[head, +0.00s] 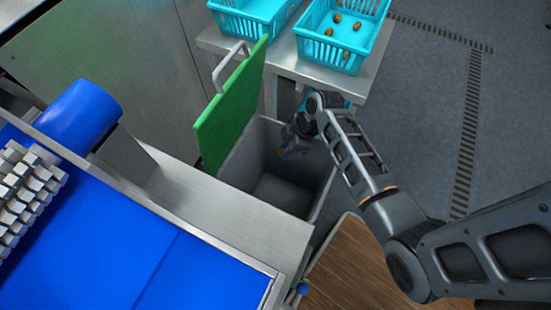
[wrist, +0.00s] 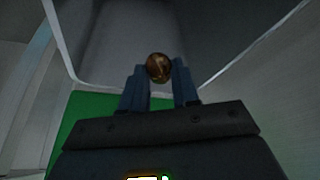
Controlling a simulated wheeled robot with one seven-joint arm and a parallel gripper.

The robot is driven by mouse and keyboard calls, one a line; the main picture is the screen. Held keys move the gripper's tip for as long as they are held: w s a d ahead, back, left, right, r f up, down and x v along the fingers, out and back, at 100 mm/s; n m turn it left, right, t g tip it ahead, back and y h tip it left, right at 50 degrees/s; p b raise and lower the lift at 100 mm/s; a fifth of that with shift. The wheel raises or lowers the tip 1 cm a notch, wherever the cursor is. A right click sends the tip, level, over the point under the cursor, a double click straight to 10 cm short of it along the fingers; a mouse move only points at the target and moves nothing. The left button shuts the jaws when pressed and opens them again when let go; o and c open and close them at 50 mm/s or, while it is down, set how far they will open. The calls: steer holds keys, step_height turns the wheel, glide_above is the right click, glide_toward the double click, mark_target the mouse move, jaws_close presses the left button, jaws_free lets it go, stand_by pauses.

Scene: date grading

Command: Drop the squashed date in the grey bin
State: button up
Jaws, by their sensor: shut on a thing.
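My gripper (head: 287,150) is over the open mouth of the grey bin (head: 326,205) in the head view. In the wrist view my gripper (wrist: 160,85) is shut on a brown, glossy date (wrist: 159,67), held between the two blue fingertips. Whether this date is squashed cannot be told at this size. The bin's rim and inner walls also show ahead of the fingers in the wrist view (wrist: 130,45). The bin's green lid (head: 228,108) stands open, tilted up on the left side. The date is too small to make out in the head view.
Two turquoise baskets stand on a steel table behind the bin; the right basket (head: 342,45) holds several dates. A blue conveyor belt (head: 110,250) with a steel edge lies at the left. A brown wooden surface (head: 345,270) is in front of the bin. Grey floor is clear at right.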

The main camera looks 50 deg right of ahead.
step_height(320, 180, down, 5)
steer(key=b, duration=0.4)
steer(key=o, duration=0.8)
steer(key=shift+v, duration=3.9)
